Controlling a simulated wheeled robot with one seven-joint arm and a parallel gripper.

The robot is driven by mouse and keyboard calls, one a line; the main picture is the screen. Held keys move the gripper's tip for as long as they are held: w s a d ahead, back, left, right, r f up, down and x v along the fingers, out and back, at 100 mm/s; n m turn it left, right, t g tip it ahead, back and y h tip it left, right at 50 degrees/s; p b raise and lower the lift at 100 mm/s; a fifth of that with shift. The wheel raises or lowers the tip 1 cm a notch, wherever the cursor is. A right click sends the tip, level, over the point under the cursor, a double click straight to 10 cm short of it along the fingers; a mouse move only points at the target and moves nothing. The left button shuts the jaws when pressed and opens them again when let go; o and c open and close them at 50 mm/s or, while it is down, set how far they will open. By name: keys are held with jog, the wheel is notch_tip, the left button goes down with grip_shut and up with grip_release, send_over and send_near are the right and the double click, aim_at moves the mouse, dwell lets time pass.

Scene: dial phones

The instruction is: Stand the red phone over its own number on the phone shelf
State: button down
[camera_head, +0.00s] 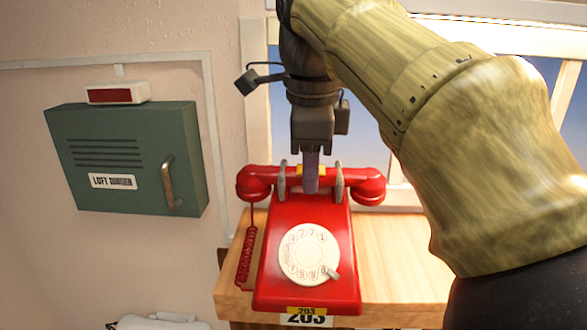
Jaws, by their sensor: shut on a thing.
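The red phone (269,262) has a white dial, a coiled red cord on its left and its handset lying across the top. A small yellow tag on its lower front reads 203. My gripper (311,188) comes down from above and is shut on the phone at the middle of its top, by a yellow patch; the exact grip is partly hidden. The phone is over the left part of the wooden phone shelf (399,262). A white number label (306,321) reading 203 shows right below the phone's front, its top partly covered. I cannot tell whether the phone touches the shelf.
A green wall box (123,158) with a handle and a red-and-white lamp on top hangs at left. A window is behind the shelf. The shelf right of the phone is bare where visible; my arm hides part. A white object (158,322) shows at the bottom left.

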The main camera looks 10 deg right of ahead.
jog(key=shift+w+d+f+p, duration=0.15)
jog(key=shift+w+d, duration=0.1)
jog(key=shift+w, duration=0.6)
jog(key=shift+w+d+p, duration=0.15)
jog(key=shift+w+d, duration=0.15)
jog(key=shift+w, duration=0.5)
jog(key=shift+w+d+f+p, duration=0.15)
jog(key=shift+w+d, duration=0.1)
jog(key=shift+w, duration=0.6)
jog(key=shift+s+f+b, duration=0.2)
jog(key=shift+f+b, duration=0.5)
jog(key=shift+w+d+f+b, duration=0.15)
jog(key=shift+w+f+b, duration=0.2)
jog(key=shift+w+f, duration=0.25)
jog(key=shift+s, duration=0.4)
jog(key=shift+w+f, duration=0.15)
jog(key=shift+f, duration=0.15)
